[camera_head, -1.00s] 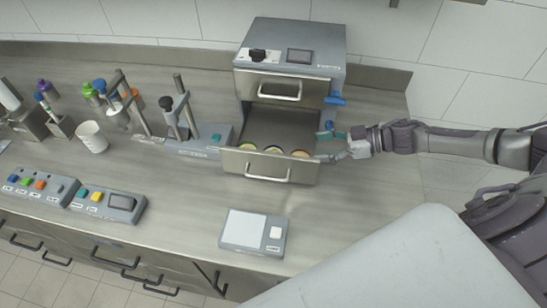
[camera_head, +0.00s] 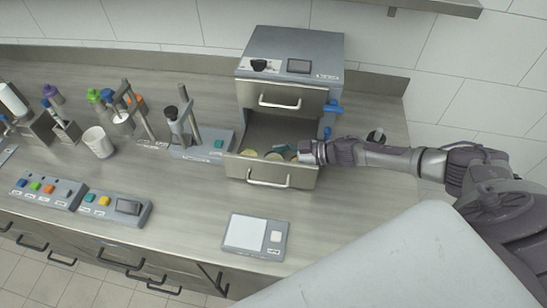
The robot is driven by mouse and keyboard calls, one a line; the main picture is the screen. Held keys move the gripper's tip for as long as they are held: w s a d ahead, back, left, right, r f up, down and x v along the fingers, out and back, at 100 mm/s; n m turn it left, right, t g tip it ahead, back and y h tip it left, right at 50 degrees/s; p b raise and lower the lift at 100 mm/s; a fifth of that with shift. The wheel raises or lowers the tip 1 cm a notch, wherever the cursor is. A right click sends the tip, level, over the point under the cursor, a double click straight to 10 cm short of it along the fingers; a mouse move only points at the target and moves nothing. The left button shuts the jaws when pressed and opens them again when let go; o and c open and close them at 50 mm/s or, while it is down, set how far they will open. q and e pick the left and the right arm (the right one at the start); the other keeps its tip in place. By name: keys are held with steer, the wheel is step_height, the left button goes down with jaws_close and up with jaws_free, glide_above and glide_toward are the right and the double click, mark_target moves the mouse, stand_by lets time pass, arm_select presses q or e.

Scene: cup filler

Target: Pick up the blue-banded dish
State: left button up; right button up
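Several small round dishes lie in a row in an open metal drawer (camera_head: 267,179). A left dish (camera_head: 249,153) and a middle dish (camera_head: 273,156) show pale yellowish tops. Another dish at the right end is mostly covered by my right gripper (camera_head: 291,152). The band colours are too small to tell, so I cannot say which dish is blue-banded. My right gripper reaches over the drawer's right wall, low over the middle and right dishes. Its fingers are largely hidden, and I cannot tell if it touches or grips a dish. My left gripper is not in view.
The drawer belongs to a grey cabinet (camera_head: 291,62) with a closed upper drawer (camera_head: 281,94). Blue levers (camera_head: 333,107) stick out at its right side. A dispenser stand (camera_head: 187,135) is close on the left. A scale (camera_head: 255,233) lies in front, with clear counter between.

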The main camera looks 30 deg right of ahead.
steer(key=shift+c, duration=0.3)
steer(key=c, duration=0.6)
steer(key=shift+r, duration=0.1)
